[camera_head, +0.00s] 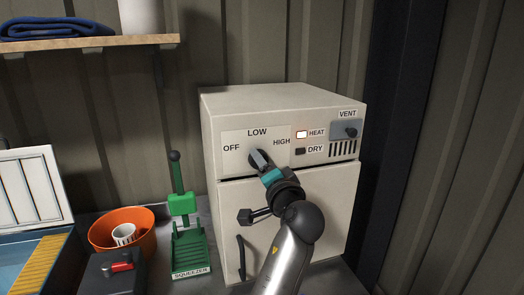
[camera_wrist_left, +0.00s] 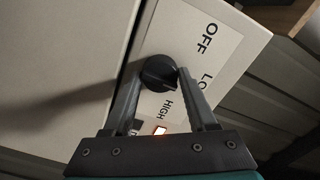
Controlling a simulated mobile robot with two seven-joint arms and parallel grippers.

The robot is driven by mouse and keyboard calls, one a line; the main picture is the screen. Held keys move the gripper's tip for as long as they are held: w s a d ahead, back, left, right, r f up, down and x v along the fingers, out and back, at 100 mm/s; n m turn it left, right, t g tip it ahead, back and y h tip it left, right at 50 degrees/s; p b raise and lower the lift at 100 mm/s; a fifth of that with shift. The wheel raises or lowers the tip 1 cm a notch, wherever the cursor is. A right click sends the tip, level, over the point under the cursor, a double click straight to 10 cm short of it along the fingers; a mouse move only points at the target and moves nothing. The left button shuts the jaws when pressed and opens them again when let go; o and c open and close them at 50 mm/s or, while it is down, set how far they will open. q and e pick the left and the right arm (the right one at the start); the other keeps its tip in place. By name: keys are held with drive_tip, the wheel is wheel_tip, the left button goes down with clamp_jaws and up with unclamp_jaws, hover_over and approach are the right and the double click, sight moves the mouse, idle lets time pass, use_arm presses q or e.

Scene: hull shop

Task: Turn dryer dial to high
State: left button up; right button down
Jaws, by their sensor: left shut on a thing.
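The dryer (camera_head: 335,195) is a cream box with a lower door and a control panel. Its black dial (camera_head: 253,160) sits on a white plate marked OFF, LOW and HIGH, mostly covered by my left gripper (camera_head: 261,161). In the left wrist view the round black dial (camera_wrist_left: 158,71) lies between the two fingertips of my left gripper (camera_wrist_left: 160,76), which is shut on it. The HIGH mark (camera_wrist_left: 168,105) is close beside the dial there. My right gripper is not in view.
The HEAT lamp (camera_head: 302,134) is lit; the DRY indicator (camera_head: 300,151) is dark. A VENT slider (camera_head: 350,132) is at the panel's right. A green squeezer (camera_head: 188,250) and an orange bowl (camera_head: 105,225) stand left of the dryer. A shelf (camera_head: 90,43) is above.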

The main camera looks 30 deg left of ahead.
use_arm(q)
drive_tip(key=shift+r+m+p, duration=0.1)
drive_tip(key=shift+m+p, duration=2.7)
drive_tip(key=shift+m, duration=2.9)
drive_tip(key=o, duration=1.4)
drive_tip(key=shift+c, duration=0.2)
